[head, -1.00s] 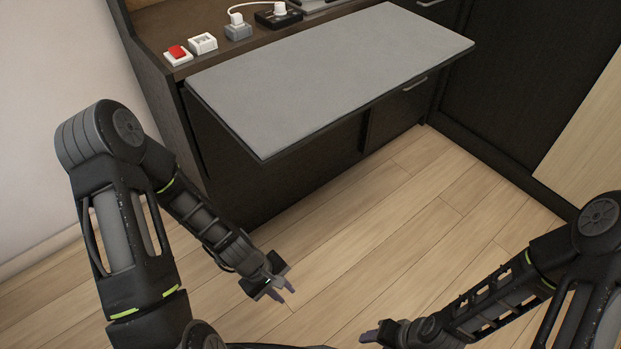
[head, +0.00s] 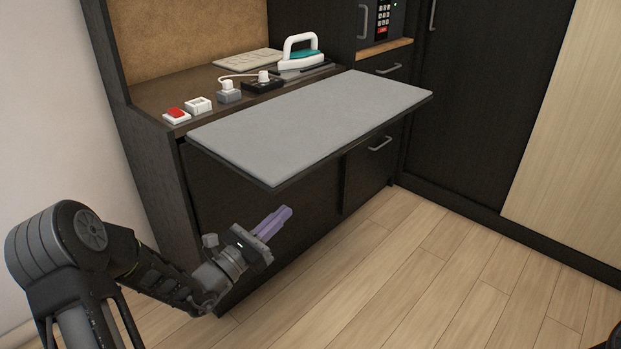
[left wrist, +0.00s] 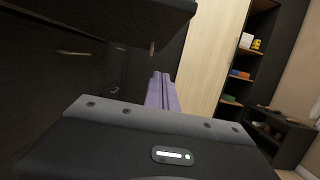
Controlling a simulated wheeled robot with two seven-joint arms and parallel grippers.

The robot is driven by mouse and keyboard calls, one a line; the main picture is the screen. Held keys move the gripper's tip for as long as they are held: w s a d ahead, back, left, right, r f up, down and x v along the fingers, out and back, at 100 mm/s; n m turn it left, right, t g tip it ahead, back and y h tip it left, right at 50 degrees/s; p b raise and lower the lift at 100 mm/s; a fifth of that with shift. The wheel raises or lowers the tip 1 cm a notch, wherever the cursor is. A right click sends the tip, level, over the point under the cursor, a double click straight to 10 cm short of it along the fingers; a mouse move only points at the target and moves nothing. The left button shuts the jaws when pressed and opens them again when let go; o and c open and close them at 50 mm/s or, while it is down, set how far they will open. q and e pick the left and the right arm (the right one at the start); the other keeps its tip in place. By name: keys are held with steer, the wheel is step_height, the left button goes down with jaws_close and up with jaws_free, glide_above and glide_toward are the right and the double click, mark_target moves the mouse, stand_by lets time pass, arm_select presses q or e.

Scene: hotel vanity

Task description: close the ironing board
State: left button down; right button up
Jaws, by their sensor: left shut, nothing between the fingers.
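The ironing board (head: 310,122) is a grey flat panel extended out from the front of the dark vanity. It is level and open, and nothing lies on it. In the left wrist view its dark underside (left wrist: 130,12) shows at the top. My left gripper (head: 283,215) has purple fingers and is shut and empty. It is below the board's front edge, apart from it, in front of the cabinet. Its fingers also show in the left wrist view (left wrist: 161,92). The right gripper is out of view.
On the vanity top stand an iron (head: 299,55), a red switch (head: 176,115), a white socket (head: 198,104) and plugs with adapters (head: 229,92). A safe (head: 381,20) is at the back right. A drawer handle (head: 381,143) sits below the board. The wood floor (head: 400,270) is clear.

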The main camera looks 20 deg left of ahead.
arm_select(q)
steer(key=w+d+r+b, duration=0.1)
steer(key=w+d+r, duration=0.2)
steer(key=w+r, duration=0.3)
steer(key=shift+f+x, duration=0.2)
steer(key=shift+x, duration=1.3)
steer(key=shift+w+a, duration=0.15)
steer(key=shift+a, duration=0.05)
